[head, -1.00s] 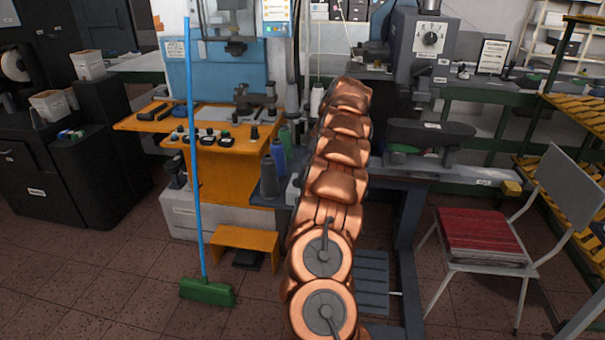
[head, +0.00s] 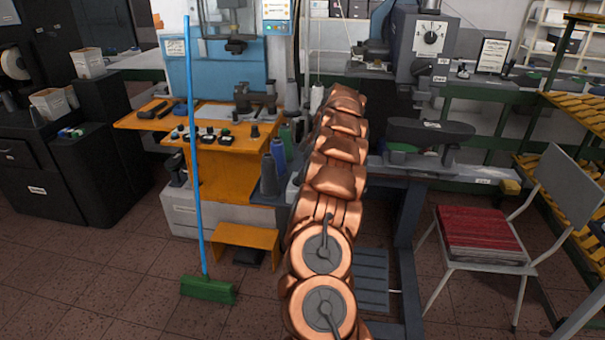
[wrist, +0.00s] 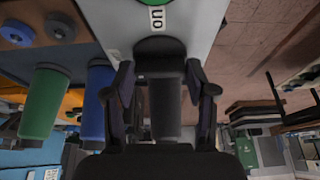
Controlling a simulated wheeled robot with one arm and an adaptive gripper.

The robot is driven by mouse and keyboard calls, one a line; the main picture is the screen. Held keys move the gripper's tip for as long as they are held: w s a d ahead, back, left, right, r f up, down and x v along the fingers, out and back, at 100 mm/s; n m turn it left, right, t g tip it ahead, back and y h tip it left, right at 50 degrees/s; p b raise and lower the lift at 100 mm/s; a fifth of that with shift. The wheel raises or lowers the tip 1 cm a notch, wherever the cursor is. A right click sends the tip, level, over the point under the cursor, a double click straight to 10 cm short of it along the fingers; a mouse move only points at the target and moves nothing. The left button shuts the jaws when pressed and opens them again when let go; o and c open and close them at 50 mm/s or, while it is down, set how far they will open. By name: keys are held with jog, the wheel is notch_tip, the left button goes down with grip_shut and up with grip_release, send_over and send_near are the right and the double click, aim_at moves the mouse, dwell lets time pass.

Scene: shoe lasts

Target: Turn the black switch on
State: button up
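In the wrist view a black switch (wrist: 166,95) stands out from a white panel (wrist: 205,30), with a wider dark base at the panel. The panel has a label reading "on" (wrist: 157,18), seen upside down, and part of a green patch (wrist: 154,2) at the top edge. My gripper (wrist: 160,80) is open, with one finger on each side of the switch and narrow gaps seeming to show on both sides. Contact cannot be made out in the dark. In the head view my arm hides the gripper and the switch.
Green (wrist: 42,105) and blue (wrist: 96,100) thread cones stand close to the gripper's left in the wrist view. In the head view are an orange workbench (head: 235,150), a blue-handled broom (head: 195,150), a grey machine (head: 425,45) and a chair with a red seat (head: 480,230).

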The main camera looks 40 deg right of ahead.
jog(key=c, duration=0.6)
